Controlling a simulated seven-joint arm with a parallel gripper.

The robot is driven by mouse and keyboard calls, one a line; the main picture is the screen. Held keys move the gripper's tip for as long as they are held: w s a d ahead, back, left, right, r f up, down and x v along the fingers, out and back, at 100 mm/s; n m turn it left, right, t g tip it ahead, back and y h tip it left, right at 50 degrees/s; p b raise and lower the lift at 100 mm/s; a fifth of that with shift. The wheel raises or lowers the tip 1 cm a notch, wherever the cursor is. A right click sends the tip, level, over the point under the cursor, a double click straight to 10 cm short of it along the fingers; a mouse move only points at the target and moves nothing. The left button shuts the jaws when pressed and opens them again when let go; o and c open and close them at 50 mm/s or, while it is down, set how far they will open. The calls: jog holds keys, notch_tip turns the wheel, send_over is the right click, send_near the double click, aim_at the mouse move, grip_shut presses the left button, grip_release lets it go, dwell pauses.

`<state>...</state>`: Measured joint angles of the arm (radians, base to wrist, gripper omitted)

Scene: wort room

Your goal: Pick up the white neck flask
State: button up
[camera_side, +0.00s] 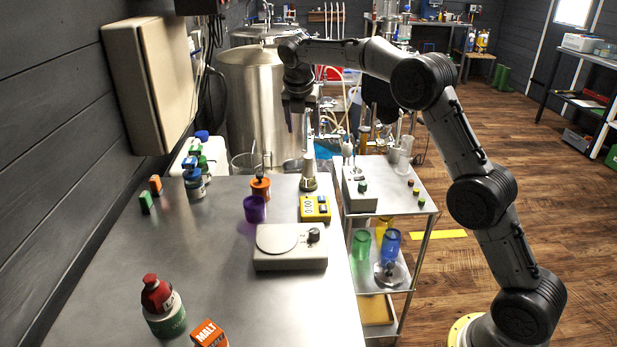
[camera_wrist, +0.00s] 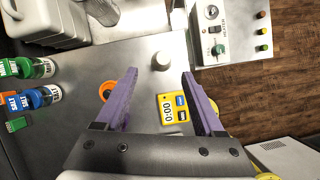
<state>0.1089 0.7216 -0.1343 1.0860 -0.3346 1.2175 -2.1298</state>
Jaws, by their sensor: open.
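A small flask with a pale, whitish neck (camera_side: 308,172) stands upright near the far right corner of the steel table in the side view. It looks like the white neck flask. In the wrist view its round pale top (camera_wrist: 162,60) shows just ahead of my fingertips and between their lines. My gripper (camera_side: 297,118) hangs pointing down above the flask in the side view, clearly apart from it. In the wrist view my gripper (camera_wrist: 159,75) is open, with nothing between its purple fingers.
A steel cart (camera_side: 417,192) stands to the right. A large steel tank (camera_side: 245,100) rises behind.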

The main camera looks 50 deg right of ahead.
aim_at(309, 165)
jog(key=x, duration=1)
jog(key=shift+s+f, duration=0.1)
jog(key=shift+s, duration=0.2)
jog(key=shift+s+x, duration=0.15)
jog(key=shift+x, duration=1.2)
jog(key=shift+s+x, duration=0.15)
jog(key=shift+x, duration=1.2)
jog(key=shift+a+f, duration=0.1)
jog(key=shift+a, duration=0.05)
grip_shut()
